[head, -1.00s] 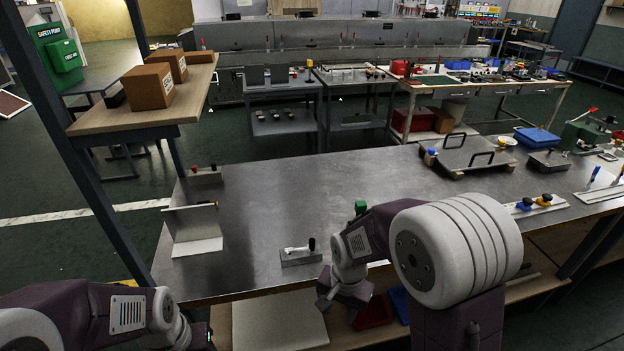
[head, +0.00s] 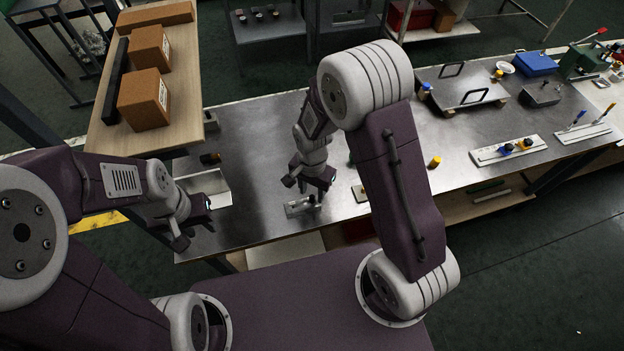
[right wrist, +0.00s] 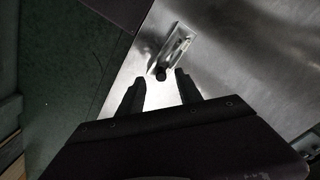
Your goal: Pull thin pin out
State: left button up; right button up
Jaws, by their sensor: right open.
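A small metal block (head: 297,209) stands near the front edge of the steel table; it also shows in the right wrist view (right wrist: 177,46). A pin with a black knob (right wrist: 161,74) is at its near end. I cannot tell how deep the pin sits. My right gripper (head: 310,192) is low over the block and partly hides it. In the right wrist view, its open fingers (right wrist: 159,91) are on either side of the line to the knob, just short of it, with nothing between them. My left gripper (head: 194,222) is at the table's left front; its jaws are unclear.
An angled metal plate (head: 214,186) stands beside my left gripper. A yellow-topped knob (head: 434,162) and a plate with two handles (head: 462,92) are to the right. Cardboard boxes (head: 146,98) sit on a wooden shelf at the left. The steel table's middle is mostly clear.

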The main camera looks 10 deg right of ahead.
aim_at(312, 197)
jog(key=f, duration=0.3)
jog(key=shift+w, duration=0.4)
jog(key=shift+s+f, duration=0.3)
jog(key=shift+f, duration=0.05)
jog(key=shift+s, duration=0.1)
jog(key=shift+w+f, duration=0.1)
jog(key=shift+w, duration=0.1)
grip_shut()
jog(key=c, duration=0.8)
grip_release()
jog(key=shift+c, duration=0.2)
jog(key=shift+s, duration=0.1)
grip_shut()
